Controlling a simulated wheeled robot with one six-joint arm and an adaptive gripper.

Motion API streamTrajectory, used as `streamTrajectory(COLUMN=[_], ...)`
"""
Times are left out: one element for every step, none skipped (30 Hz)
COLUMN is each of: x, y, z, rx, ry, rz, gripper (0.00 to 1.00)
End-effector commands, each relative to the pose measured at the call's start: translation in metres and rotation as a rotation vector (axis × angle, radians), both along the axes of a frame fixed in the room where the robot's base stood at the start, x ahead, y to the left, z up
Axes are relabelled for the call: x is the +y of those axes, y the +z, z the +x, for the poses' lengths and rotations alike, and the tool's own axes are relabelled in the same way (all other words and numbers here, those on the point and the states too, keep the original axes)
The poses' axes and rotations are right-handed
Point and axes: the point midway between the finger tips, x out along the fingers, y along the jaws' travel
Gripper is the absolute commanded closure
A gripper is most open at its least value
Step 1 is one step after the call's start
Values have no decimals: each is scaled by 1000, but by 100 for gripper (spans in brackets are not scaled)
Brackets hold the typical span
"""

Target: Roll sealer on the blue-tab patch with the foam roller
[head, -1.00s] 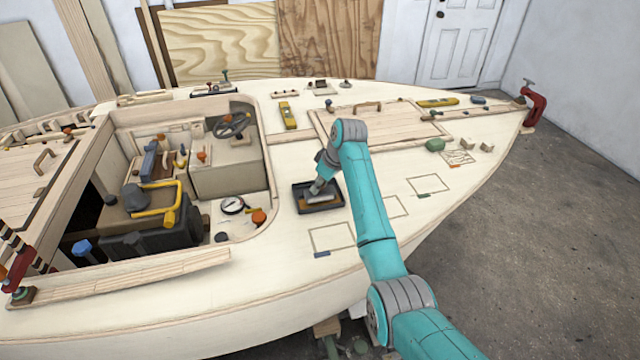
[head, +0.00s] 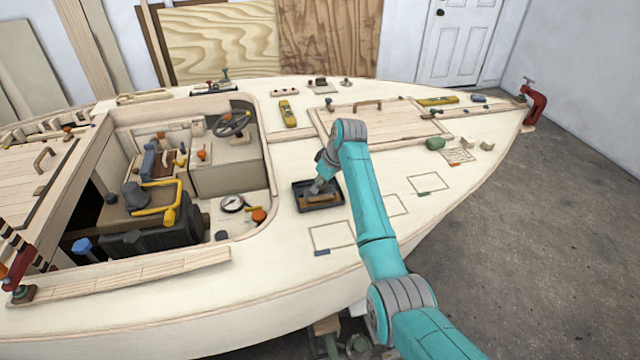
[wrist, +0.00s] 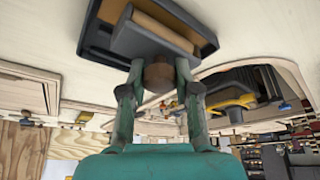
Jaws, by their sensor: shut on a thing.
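My gripper (head: 320,185) is over the dark tray on the deck; in the wrist view its teal fingers (wrist: 158,75) are shut on the brown handle of the foam roller. The roller (wrist: 160,27) has a tan sleeve in a grey frame. It lies over the dark tray (wrist: 95,38), which has a tan-brown inside; I cannot tell whether the sleeve touches the sealer. In the head view the tray (head: 299,203) sits right of the cockpit. The blue-tab patch (head: 333,236) is a pale outlined square nearer the hull edge, its blue tab (head: 321,252) at its lower left. It looks bare.
Another outlined patch (head: 397,205) is partly hidden by my arm. A green-tab patch (head: 428,183) and a hatched patch (head: 459,156) lie farther right. A green lump (head: 435,143) and small wooden blocks (head: 487,146) sit beyond. The open cockpit (head: 190,185) is left.

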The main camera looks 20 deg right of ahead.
Motion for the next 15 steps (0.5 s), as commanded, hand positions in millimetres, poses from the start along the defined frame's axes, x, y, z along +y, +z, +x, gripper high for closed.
streamTrajectory(x=[0,0,0,0,0,0,0,0,0,0,0,0,0,0,0], y=[-1,0,1,3,5,8,10,12,15,17,19,22,24,26,29], z=[0,0,0,0,0,0,0,0,0,0,0,0,0,0,0], rx=[1,1,1,0,0,0,0,0,0,0,0,-2,-2,-2,-2], ry=[0,0,0,0,0,0,0,0,0,0,0,1,1,1,1], rz=[0,0,0,0,0,0,0,0,0,0,0,0,0,0,0], gripper=[97,97,97,97,97,97,97,97,97,97,97,97,97,97,97])
